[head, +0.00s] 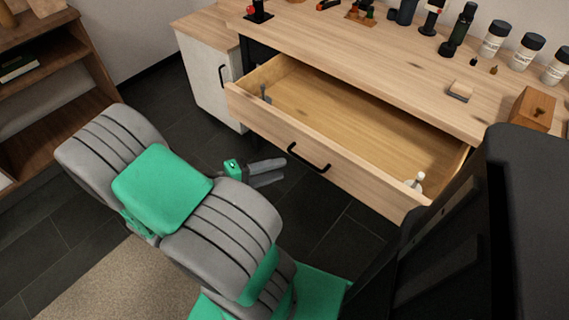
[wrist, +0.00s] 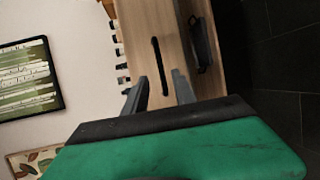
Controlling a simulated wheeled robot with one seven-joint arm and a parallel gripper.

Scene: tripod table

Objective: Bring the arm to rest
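My gripper (head: 281,170) is in front of the open drawer, just left of and below its black handle (head: 308,158) in the head view. In the wrist view my gripper's (wrist: 163,85) two grey fingers stand apart with nothing between them. A wooden drawer front with a dark handle (wrist: 156,66) shows beyond the fingertips there. I cannot tell the exact gap between fingers and handle, but they look apart. My arm, green and grey, reaches across the lower left of the head view.
The drawer (head: 350,110) stands pulled out, holding a small grey item (head: 265,94) and a small white bottle (head: 416,183). Bottles and jars (head: 494,40) line the worktop (head: 370,45). A brown shelf (head: 62,62) stands at left. Dark floor (head: 330,225) is clear.

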